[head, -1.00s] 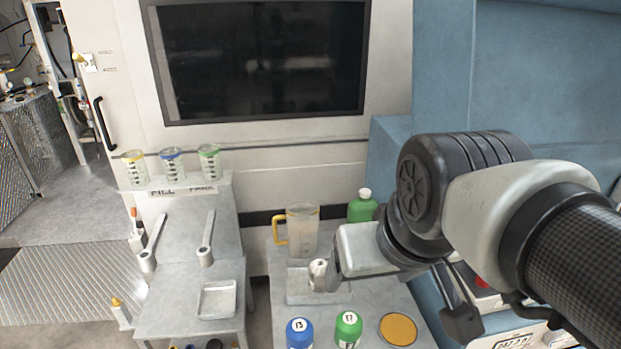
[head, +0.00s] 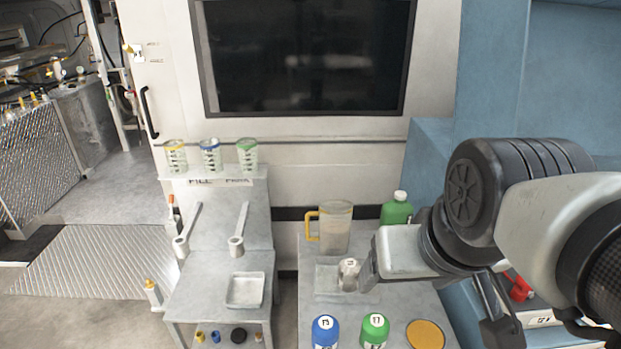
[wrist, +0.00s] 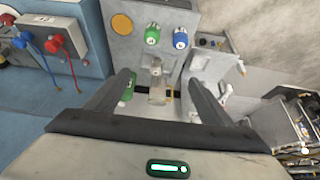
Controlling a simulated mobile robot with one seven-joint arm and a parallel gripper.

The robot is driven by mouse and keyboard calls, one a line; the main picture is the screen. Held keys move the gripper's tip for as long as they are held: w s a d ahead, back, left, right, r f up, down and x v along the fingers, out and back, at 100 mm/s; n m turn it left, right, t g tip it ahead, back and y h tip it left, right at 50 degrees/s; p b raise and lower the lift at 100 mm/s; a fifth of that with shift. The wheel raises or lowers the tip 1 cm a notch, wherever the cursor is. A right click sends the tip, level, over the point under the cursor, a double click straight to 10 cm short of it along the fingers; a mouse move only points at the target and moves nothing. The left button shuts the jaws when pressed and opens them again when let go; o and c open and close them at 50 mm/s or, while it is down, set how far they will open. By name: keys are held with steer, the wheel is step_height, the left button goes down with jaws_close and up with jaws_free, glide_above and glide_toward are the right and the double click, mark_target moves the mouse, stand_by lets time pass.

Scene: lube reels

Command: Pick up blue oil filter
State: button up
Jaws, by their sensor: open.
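The blue oil filter (head: 326,331) is a blue cylinder with a white numbered top. It stands upright at the front left of the right-hand grey table, its lower part cut off by the picture's bottom edge. In the wrist view the blue filter (wrist: 181,40) is ahead of the fingers, right of the green one. My gripper (wrist: 160,88) is open, and its two dark fingers are apart from the filter.
A green filter (head: 374,329) stands close right of the blue one. An orange disc (head: 425,335) lies beyond it. A yellow-handled jug (head: 335,228) and green bottle (head: 397,210) stand at the back. A grey table with a tray (head: 246,290) is to the left.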

steer(key=m+g+b, duration=0.1)
steer(key=g+b, duration=0.5)
steer(key=b, duration=0.8)
glide_above(327, 324)
step_height(327, 324, down, 24)
step_height(327, 324, down, 12)
steer(key=shift+r+b, duration=0.25)
steer(key=shift+b, duration=0.9)
steer(key=shift+a+f+b, duration=0.15)
steer(key=shift+f+b, duration=0.65)
steer(key=shift+f, duration=2.25)
steer(key=shift+r, duration=0.1)
steer(key=c, duration=1.4)
